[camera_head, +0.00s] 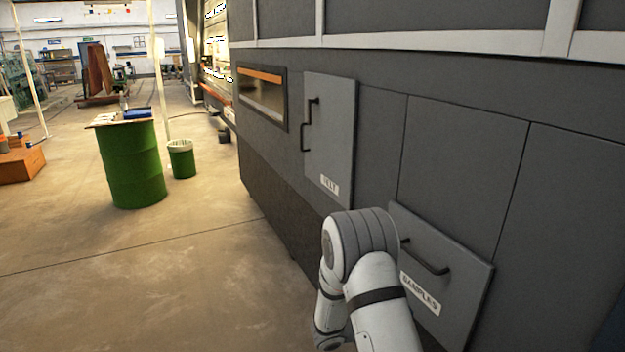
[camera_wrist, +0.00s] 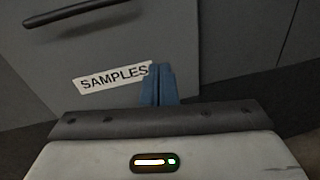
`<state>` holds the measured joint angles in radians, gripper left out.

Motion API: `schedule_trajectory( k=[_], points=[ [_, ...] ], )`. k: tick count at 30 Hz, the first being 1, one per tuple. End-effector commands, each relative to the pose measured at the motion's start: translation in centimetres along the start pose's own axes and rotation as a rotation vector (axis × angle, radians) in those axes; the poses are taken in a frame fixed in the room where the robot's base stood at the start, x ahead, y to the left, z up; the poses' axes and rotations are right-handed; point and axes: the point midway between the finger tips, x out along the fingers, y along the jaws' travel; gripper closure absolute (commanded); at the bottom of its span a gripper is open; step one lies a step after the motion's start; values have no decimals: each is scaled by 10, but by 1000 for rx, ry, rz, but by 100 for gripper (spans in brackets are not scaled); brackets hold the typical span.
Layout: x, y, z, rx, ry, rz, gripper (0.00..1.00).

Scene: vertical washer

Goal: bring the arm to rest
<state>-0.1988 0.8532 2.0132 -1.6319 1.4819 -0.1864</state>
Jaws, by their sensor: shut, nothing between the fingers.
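My gripper (camera_wrist: 159,85) shows in the wrist view with its two blue fingers together and nothing between them. It points toward the grey samples panel (camera_wrist: 165,30), and its fingertips overlap the end of the white SAMPLES label (camera_wrist: 112,77) in the picture. I cannot tell whether they touch it. The panel's dark handle (camera_wrist: 75,12) is at the upper left, apart from the fingers. In the head view my arm (camera_head: 365,260) is bent in front of the samples panel (camera_head: 458,268), and my gripper is hidden there.
A second panel (camera_head: 335,130) with a handle and label stands out from the grey washer (camera_head: 460,140), left of and above the samples panel. A green drum (camera_head: 132,165) and a green bin (camera_head: 182,162) stand at the left. The floor (camera_head: 150,270) between is clear.

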Motion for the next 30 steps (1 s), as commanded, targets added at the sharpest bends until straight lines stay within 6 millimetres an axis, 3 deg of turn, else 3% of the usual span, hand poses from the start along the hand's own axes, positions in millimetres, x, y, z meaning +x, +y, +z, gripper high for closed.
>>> schedule_trajectory(
  k=[1,3,12,21,30],
  points=[
    [2,-12,20,56,30,-61,100],
    [2,-31,42,132,80,-155,100],
    [-25,-118,107,507,329,-530,100],
    [-85,-181,141,930,617,-851,100],
    [-154,-210,167,1361,928,-1112,100]
  ],
)
